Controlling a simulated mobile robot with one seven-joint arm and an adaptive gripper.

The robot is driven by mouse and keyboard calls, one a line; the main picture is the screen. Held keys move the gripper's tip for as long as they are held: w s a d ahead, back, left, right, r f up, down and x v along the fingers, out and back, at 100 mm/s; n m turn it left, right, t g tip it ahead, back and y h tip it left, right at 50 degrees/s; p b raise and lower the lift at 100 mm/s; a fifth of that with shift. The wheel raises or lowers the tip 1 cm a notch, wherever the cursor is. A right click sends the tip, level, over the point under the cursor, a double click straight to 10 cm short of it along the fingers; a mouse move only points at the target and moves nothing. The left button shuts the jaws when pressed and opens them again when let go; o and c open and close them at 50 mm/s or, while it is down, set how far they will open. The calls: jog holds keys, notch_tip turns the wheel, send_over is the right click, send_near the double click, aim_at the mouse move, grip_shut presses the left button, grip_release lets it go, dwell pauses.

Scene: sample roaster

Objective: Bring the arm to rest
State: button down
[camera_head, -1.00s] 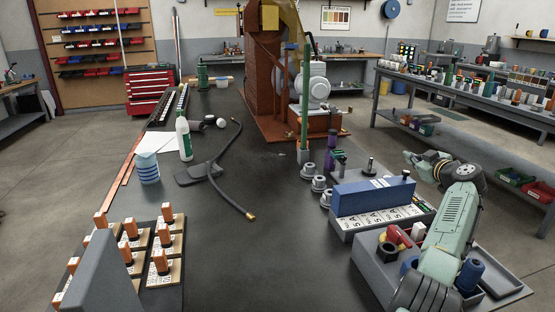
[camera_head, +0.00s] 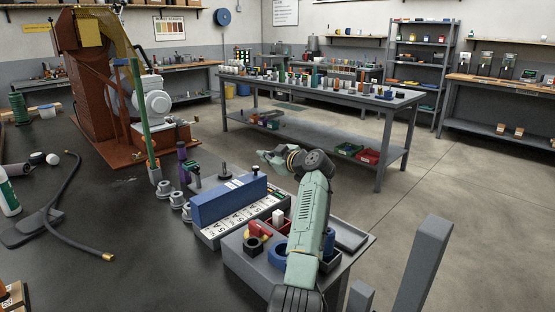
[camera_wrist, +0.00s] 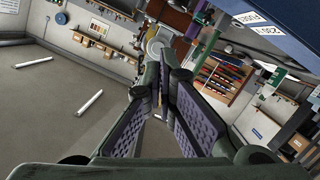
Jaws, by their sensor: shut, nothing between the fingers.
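My arm (camera_head: 310,215) rises at the right end of the dark bench in the head view, its upper part bent to the left. My gripper (camera_head: 266,155) is small and partly unclear there, above and beyond the blue box. In the wrist view my gripper (camera_wrist: 162,78) shows its two dark fingers with purple ribbed pads, slanting together. It is shut and holds nothing. In the wrist view, a blue surface with white labels (camera_wrist: 262,28) lies at the upper right, beside the fingers.
The blue box (camera_head: 228,200) and a grey holder with coloured parts (camera_head: 235,262) stand close to my arm. A red-brown machine (camera_head: 90,95) with a green post stands at the left. A long grey table (camera_head: 345,90) is behind. Open floor (camera_head: 480,200) lies to the right.

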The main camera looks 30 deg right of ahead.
jog(key=v, duration=0.7)
